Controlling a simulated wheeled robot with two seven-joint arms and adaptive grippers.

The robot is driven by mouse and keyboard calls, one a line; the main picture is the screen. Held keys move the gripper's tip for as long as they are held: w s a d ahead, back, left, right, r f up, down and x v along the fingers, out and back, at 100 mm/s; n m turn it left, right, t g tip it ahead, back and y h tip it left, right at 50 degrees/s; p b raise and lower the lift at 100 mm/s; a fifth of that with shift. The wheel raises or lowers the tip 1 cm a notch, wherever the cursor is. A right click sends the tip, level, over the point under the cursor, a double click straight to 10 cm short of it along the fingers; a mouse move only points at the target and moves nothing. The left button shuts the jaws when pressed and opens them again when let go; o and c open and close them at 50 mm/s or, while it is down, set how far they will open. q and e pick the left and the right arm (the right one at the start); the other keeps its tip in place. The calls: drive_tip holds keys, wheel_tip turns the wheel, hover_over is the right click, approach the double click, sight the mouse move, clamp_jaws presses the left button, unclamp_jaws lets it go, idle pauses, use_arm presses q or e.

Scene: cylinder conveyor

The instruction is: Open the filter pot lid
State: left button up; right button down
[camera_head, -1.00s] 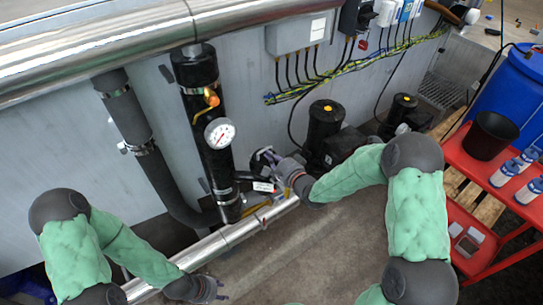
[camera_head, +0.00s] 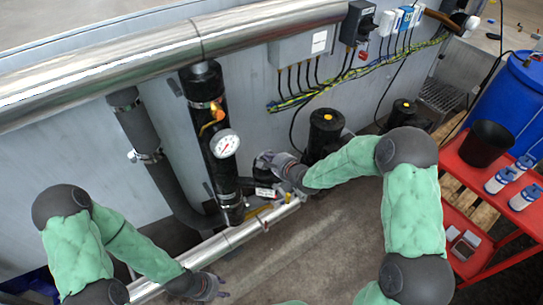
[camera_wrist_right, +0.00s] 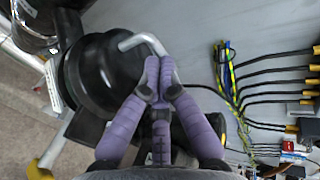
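The filter pot lid (camera_wrist_right: 100,72) is a round black cap in the right wrist view, with a bent metal handle (camera_wrist_right: 136,40). My right gripper (camera_wrist_right: 158,68) has its purple fingers together around the end of this handle, beside the lid. In the head view my right gripper (camera_head: 268,161) is at the filter pot, right of the gauge pipe, and covers much of the lid. Whether the lid is raised cannot be told. My left gripper (camera_head: 220,288) is low in the head view, apart from the pot, with its fingertips apart and empty.
A black pipe (camera_head: 216,165) with a white gauge (camera_head: 224,143) and orange valve stands left of the pot. A black pump (camera_head: 325,130) stands to its right. A metal rail (camera_head: 240,234) runs along the floor. A red cart (camera_head: 478,180) is at the right.

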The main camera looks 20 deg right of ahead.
drive_tip(key=shift+w+a+r+g+h+p, duration=0.3)
drive_tip(key=shift+w+r+g+p, duration=0.5)
drive_tip(key=shift+p, duration=0.25)
drive_tip(key=shift+w+a+r+g+h+p, duration=0.2)
drive_tip(key=shift+w+a+g+h+p, duration=0.1)
drive_tip(key=shift+w+g+p, duration=0.25)
drive_tip(key=shift+w+a, duration=0.15)
drive_tip(key=shift+w, duration=0.4)
drive_tip(key=shift+w+a+r, duration=0.1)
drive_tip(key=shift+w+a, duration=0.05)
drive_tip(key=shift+w, duration=0.3)
drive_tip(key=shift+w+a+r, duration=0.1)
drive_tip(key=shift+w+a, duration=0.05)
drive_tip(key=shift+w, duration=0.3)
